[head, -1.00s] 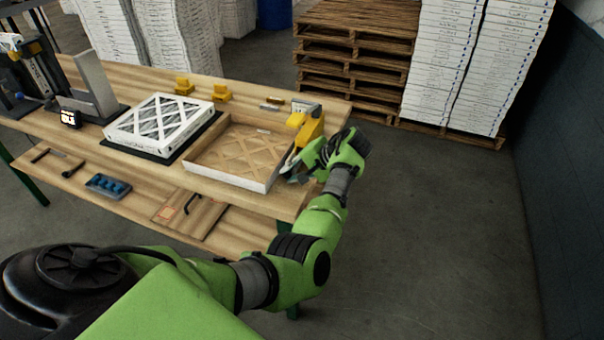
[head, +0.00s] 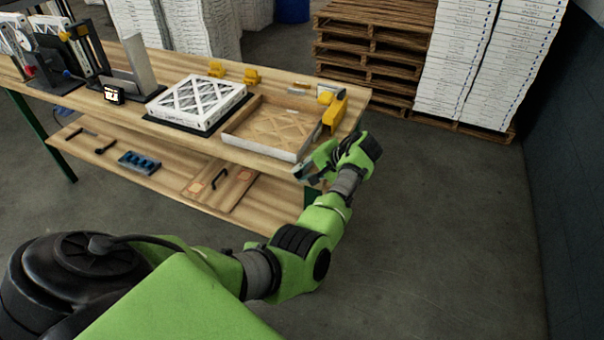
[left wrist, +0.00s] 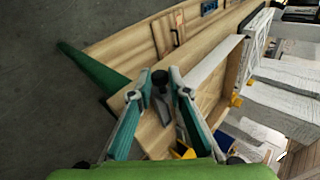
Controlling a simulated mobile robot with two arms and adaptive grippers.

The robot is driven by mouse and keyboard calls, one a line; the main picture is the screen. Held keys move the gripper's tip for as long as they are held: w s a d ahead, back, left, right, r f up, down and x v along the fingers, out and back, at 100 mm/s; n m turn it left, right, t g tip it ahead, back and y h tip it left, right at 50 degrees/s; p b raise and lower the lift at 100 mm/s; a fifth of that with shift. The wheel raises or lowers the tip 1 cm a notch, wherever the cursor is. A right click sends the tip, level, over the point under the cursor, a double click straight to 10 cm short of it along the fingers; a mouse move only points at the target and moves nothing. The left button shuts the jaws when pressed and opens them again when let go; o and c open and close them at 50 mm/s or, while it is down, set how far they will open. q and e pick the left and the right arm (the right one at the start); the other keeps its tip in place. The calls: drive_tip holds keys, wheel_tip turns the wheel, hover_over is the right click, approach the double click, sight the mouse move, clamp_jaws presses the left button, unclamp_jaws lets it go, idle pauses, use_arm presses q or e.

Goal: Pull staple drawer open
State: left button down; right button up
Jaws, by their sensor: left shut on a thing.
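My left gripper (head: 312,170) is at the front right corner of the workbench, just outside its edge. In the left wrist view its two teal fingers (left wrist: 160,88) close on a small dark grey piece (left wrist: 161,105), which I cannot identify for certain. A light wooden panel with a black bar handle (head: 220,180) lies under the tabletop, left of the gripper. It also shows in the left wrist view (left wrist: 170,35), apart from the fingers. I cannot tell whether that panel is the staple drawer. My right gripper is not in view.
The workbench holds a yellow stapler-like tool (head: 335,114), a shallow open box (head: 297,156) and a white framed filter (head: 197,99). Wooden pallets (head: 372,45) and stacked white boxes (head: 480,70) stand behind. The floor right of the bench is clear.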

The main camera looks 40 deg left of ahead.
use_arm(q)
drive_tip(key=c, duration=2.2)
unclamp_jaws()
drive_tip(key=shift+f, duration=0.2)
drive_tip(key=shift+r, duration=0.1)
drive_tip(key=v, duration=1.2)
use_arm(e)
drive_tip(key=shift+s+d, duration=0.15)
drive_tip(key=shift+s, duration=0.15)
